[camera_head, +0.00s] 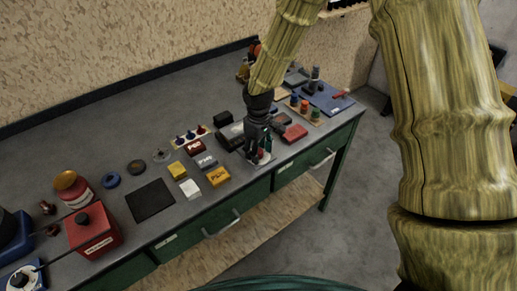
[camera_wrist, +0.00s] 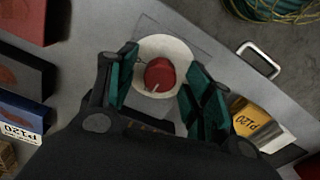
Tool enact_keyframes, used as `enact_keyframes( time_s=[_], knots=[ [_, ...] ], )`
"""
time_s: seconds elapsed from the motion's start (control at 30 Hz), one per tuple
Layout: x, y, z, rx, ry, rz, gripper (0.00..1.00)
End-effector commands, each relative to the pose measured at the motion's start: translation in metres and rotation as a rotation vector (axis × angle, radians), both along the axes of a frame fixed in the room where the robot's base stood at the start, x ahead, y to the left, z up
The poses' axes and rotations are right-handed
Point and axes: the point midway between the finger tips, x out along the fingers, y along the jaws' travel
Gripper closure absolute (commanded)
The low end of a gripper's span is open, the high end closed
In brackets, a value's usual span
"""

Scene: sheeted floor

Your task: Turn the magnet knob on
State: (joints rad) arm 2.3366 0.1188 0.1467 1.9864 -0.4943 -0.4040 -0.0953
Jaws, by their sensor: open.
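A red knob (camera_wrist: 159,74) with a pale pointer mark sits on a round cream dial (camera_wrist: 176,48) in the wrist view. The dial lies on a grey plate on the bench. My gripper (camera_wrist: 161,80) is open, with one teal-padded finger on each side of the knob. I cannot tell whether the fingers touch it. In the head view my gripper (camera_head: 260,148) points down over the bench near its front edge and hides most of the dial. No label on the knob is readable.
Yellow boxes (camera_head: 218,176) and a white box stand left of my gripper on the grey bench (camera_head: 110,120). A red box (camera_head: 295,133) and a blue board (camera_head: 325,98) lie to the right. A drawer handle (camera_head: 222,223) juts from the green front.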

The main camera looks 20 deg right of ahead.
Motion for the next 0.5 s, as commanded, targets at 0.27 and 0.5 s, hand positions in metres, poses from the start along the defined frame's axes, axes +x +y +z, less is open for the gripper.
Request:
enact_keyframes(
  time_s=[0.27,0.5],
  knots=[
    [-0.0001,-0.0001,-0.0001,0.0,0.0,0.0,0.64],
    [-0.0002,-0.0001,0.0,-0.001,0.001,0.0,0.95]
  ],
)
